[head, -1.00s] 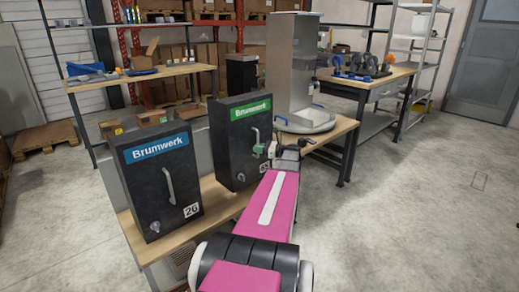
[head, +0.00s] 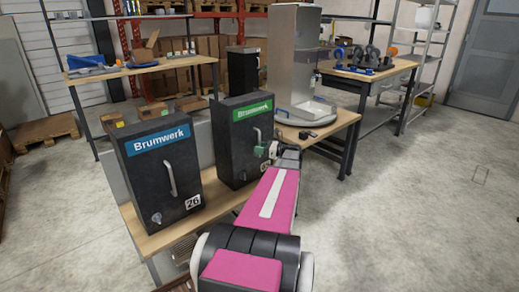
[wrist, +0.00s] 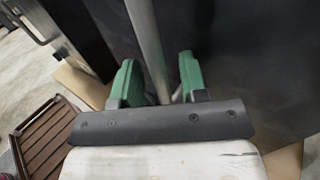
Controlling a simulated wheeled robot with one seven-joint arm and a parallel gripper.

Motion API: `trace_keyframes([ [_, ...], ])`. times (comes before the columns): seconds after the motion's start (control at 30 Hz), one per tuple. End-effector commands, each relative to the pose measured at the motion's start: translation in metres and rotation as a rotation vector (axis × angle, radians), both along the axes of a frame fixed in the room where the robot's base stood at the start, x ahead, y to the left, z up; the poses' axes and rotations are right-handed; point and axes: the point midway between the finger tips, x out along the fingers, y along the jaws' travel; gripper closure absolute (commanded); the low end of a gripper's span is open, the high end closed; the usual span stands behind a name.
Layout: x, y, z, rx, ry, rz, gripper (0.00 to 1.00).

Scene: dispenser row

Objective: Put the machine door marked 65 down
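The black machine with a green Brumwerk label (head: 240,115) stands upright on the wooden bench. Its white number tag (head: 264,166) is mostly hidden by my arm, so I cannot read it fully. Its front door looks shut, with an upright grey handle (head: 257,134). My gripper (head: 266,150) is at this handle. In the wrist view the green fingers (wrist: 158,82) are apart, one on each side of the grey handle bar (wrist: 146,40), with gaps beside it. The lower end of the bar is hidden behind the gripper's black edge.
A black machine marked 26 with a blue label (head: 160,185) stands to the left on the same bench (head: 165,236). A tall steel dispenser (head: 294,60) stands behind to the right. A brown slatted thing (wrist: 42,138) lies low in the wrist view. The floor at right is clear.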

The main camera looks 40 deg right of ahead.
Motion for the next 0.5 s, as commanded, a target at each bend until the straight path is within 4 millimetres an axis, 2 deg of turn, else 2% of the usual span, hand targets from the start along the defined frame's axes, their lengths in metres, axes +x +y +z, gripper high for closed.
trace_keyframes([
  [0.23,-0.015,-0.013,0.000,0.000,0.000,-0.003,0.60],
  [0.5,-0.057,-0.046,0.000,0.001,-0.001,-0.003,0.60],
])
